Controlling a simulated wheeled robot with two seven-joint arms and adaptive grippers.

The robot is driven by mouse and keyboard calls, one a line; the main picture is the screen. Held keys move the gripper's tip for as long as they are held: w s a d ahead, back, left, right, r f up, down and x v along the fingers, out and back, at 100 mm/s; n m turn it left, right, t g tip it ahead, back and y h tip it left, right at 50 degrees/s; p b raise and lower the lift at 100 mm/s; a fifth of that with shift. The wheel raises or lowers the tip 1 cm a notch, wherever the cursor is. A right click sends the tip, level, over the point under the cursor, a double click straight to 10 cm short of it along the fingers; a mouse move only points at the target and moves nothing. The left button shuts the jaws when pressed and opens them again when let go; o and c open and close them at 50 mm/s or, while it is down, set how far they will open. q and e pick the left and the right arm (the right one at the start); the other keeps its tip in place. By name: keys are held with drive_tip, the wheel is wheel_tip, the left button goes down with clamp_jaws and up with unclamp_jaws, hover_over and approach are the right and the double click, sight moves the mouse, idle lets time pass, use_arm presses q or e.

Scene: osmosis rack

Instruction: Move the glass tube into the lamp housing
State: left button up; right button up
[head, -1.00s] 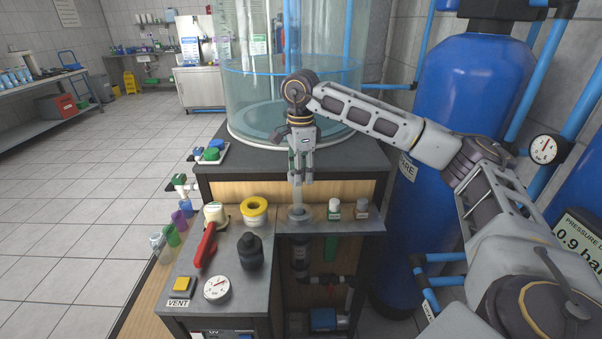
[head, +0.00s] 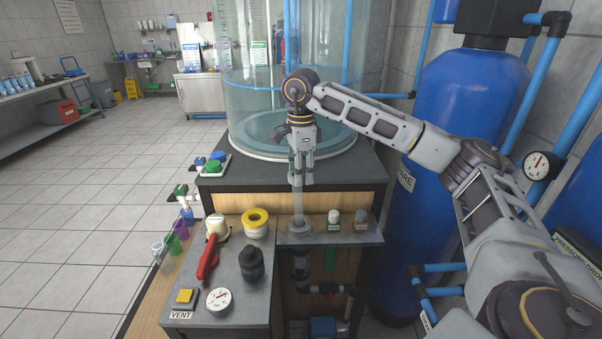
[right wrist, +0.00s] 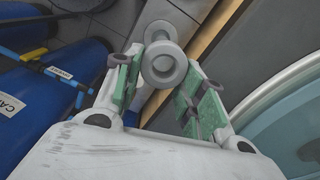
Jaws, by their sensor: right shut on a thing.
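The glass tube (head: 298,203) is a pale, see-through upright cylinder in the head view. My right gripper (head: 301,181) is shut on it near its upper part. In the right wrist view the tube (right wrist: 163,66) shows end-on between the green-padded fingers of my right gripper (right wrist: 160,88). The lamp housing (head: 299,226) has a grey round collar on the dark shelf, directly below the tube, with a dark body under the shelf. The tube's lower end meets the collar in the picture; I cannot tell whether it is inside. My left gripper is out of view.
A white-capped bottle (head: 334,219) and a brown bottle (head: 361,219) stand right of the collar. A clear tank (head: 255,110) stands behind.

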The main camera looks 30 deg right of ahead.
use_arm(q)
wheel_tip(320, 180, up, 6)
drive_tip(key=p, duration=0.6)
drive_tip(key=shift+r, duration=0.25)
use_arm(e)
drive_tip(key=shift+r, duration=4.6)
drive_tip(key=shift+d+f, duration=0.1)
drive_tip(key=shift+f, duration=0.3)
drive_tip(key=shift+f+b, duration=0.25)
drive_tip(key=shift+b, duration=0.25)
drive_tip(key=shift+d+f, duration=0.2)
drive_tip(key=shift+f, duration=0.05)
drive_tip(key=shift+s+d+f+y+b, duration=0.15)
drive_tip(key=shift+f+y+b, duration=0.15)
drive_tip(key=shift+b, duration=0.15)
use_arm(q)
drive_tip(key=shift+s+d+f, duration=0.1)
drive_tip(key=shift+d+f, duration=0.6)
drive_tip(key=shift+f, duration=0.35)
